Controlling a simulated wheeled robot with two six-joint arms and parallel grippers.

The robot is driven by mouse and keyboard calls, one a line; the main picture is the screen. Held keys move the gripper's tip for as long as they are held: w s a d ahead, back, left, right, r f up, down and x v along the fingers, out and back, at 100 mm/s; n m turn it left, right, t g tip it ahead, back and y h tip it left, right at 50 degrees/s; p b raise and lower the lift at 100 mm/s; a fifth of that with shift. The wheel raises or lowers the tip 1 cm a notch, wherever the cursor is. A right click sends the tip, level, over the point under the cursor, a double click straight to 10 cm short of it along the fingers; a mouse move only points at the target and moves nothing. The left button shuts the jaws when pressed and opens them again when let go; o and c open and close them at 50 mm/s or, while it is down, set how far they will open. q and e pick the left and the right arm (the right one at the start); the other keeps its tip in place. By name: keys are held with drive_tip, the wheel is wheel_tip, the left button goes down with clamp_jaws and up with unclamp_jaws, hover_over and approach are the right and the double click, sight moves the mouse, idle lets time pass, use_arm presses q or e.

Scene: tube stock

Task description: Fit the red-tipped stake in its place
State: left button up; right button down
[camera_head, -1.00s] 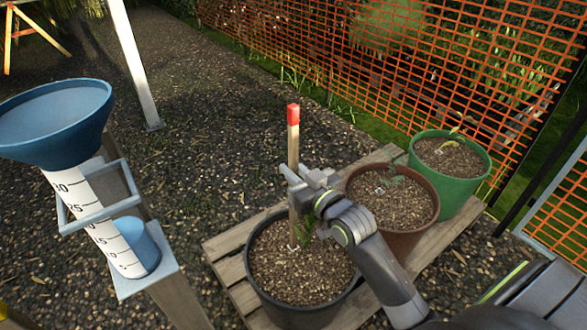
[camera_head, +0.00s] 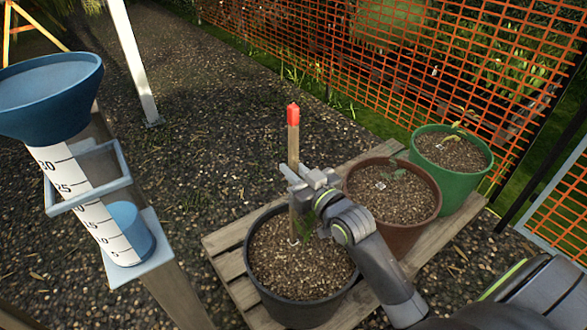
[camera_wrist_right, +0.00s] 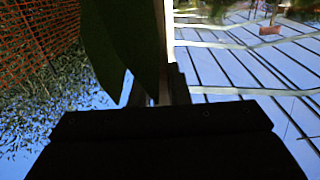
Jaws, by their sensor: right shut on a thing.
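The red-tipped stake (camera_head: 293,140) stands upright in the black pot (camera_head: 252,278), its lower end at the soil near a small green plant (camera_head: 308,229). My right gripper (camera_head: 297,180) is shut on the stake around its middle, above the soil. In the right wrist view a strip of the stake (camera_wrist_right: 162,45) shows beside a large green leaf (camera_wrist_right: 120,45). The stake's foot is partly hidden by the gripper and plant, so I cannot tell how deep it sits. My left gripper is not in view.
A brown pot (camera_head: 415,213) and a green pot (camera_head: 484,180) with seedlings stand behind on the wooden pallet (camera_head: 222,241). A rain gauge with a blue funnel (camera_head: 50,108) stands at left. Orange mesh fencing (camera_head: 440,60) runs behind.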

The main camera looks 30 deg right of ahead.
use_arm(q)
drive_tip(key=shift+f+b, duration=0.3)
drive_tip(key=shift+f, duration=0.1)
use_arm(e)
drive_tip(key=shift+f, duration=0.55)
